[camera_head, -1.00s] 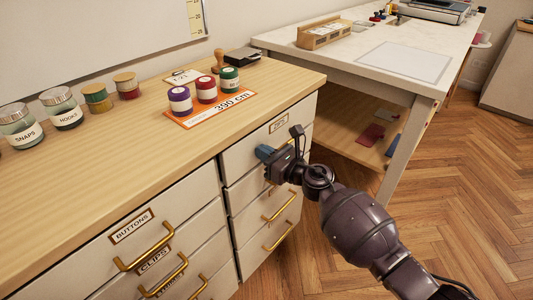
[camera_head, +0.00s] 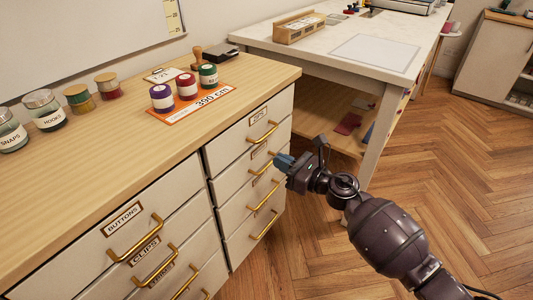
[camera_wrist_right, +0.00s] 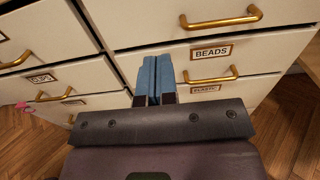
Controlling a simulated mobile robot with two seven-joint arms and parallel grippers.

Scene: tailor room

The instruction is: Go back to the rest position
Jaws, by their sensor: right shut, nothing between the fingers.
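My right gripper (camera_head: 284,162) is shut and empty, in front of the right-hand column of drawers, with its blue fingertips pointing at the drawer fronts. In the right wrist view the blue fingers (camera_wrist_right: 154,77) lie side by side, left of the drawer labelled BEADS (camera_wrist_right: 212,52). The top right drawer (camera_head: 247,134) looks closed, and its brass handle is in view. I cannot tell from the head view whether the fingertips touch a drawer front. My left gripper is not in view.
The wooden counter (camera_head: 120,165) carries jars, several coloured spools and an orange card (camera_head: 205,108). A white table (camera_head: 300,58) stands behind to the right. The herringbone floor (camera_head: 460,200) at right is clear. Drawer handles (camera_head: 137,238) stick out at lower left.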

